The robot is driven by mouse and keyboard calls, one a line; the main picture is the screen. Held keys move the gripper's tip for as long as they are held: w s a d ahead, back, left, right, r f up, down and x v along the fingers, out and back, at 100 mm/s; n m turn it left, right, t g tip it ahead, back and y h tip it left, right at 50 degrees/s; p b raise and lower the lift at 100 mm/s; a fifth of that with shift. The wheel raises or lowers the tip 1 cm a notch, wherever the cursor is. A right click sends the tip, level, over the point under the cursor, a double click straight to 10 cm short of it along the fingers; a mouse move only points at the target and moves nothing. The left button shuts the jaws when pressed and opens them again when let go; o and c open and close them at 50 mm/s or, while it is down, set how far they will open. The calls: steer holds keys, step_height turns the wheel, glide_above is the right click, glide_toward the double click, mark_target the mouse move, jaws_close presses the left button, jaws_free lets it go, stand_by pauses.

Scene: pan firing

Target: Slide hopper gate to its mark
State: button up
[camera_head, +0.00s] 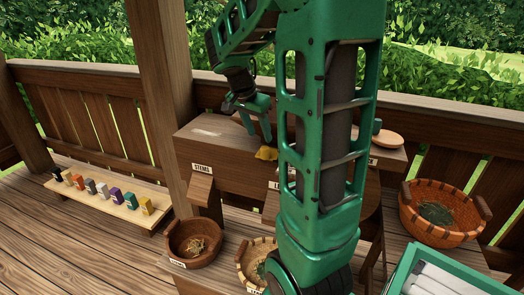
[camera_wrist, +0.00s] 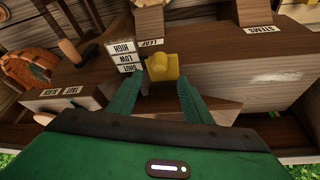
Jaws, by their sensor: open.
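A yellow piece (camera_head: 266,153), which looks like the gate's handle, is on the wooden hopper box (camera_head: 215,140). In the wrist view the yellow piece (camera_wrist: 162,67) lies just beyond and between the tips of my open gripper (camera_wrist: 159,84), with no clear contact. The white labels HIGH, LOW and SHUT (camera_wrist: 124,57) are stacked beside it, upside down in that view. The piece is roughly level with the lower labels; I cannot tell exactly which. In the head view my gripper (camera_head: 256,128) points down above the piece, and my arm hides much of the box.
Labels STEMS (camera_wrist: 259,29) and LEAF (camera_wrist: 155,43) mark wooden chutes. Round bowls (camera_head: 196,243) stand below them, and a large basket (camera_head: 437,214) is at right. Several coloured blocks (camera_head: 102,188) line a low board at left. A wooden post (camera_head: 163,80) stands left of the box.

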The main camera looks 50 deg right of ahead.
mark_target(264, 148)
steer(key=x, duration=0.9)
steer(key=shift+f, duration=0.2)
jaws_close()
